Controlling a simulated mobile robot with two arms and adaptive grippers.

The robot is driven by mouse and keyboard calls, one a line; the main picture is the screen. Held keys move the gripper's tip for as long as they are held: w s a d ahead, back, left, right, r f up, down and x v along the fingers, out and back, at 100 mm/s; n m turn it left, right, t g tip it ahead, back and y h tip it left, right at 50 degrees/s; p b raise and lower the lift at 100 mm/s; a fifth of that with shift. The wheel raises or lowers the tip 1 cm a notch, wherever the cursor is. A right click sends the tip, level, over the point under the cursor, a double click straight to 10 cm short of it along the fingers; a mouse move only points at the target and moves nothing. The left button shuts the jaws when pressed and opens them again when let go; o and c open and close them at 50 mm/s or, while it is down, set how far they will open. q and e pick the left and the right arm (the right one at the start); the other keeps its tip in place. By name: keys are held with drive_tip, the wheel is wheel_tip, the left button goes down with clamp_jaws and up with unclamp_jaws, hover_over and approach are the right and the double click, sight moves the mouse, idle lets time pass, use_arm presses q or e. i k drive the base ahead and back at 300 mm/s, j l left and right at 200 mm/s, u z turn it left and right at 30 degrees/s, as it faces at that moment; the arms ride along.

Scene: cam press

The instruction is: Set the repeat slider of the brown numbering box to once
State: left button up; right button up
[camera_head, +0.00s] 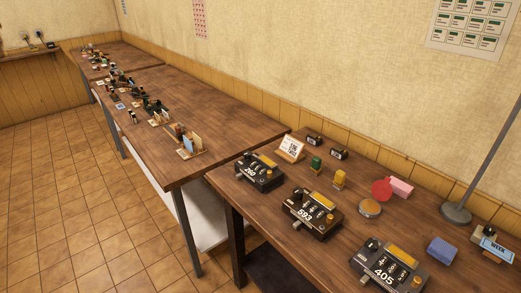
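Three dark numbering boxes stand in a diagonal row on the near table. The middle box (312,213) shows 593 and looks dark brown, though its colour is hard to tell from its neighbours. It has a yellowish top panel, a brass knob at its right and a small lever at its front left. Its repeat slider is too small to make out. The box at the back left (260,172) shows 260. The box at the front right (388,268) shows 405. Neither of my grippers is in view.
Behind the boxes are a green block (316,164), a yellow block (339,179), a round tin (370,208), a red disc (382,190) and a pink block (401,186). A blue block (442,250) and a lamp base (456,213) stand right. Tiled floor (60,190) is clear.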

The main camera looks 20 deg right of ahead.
sight(297, 224)
drive_tip(key=l+z, duration=0.15)
drive_tip(key=z, duration=0.6)
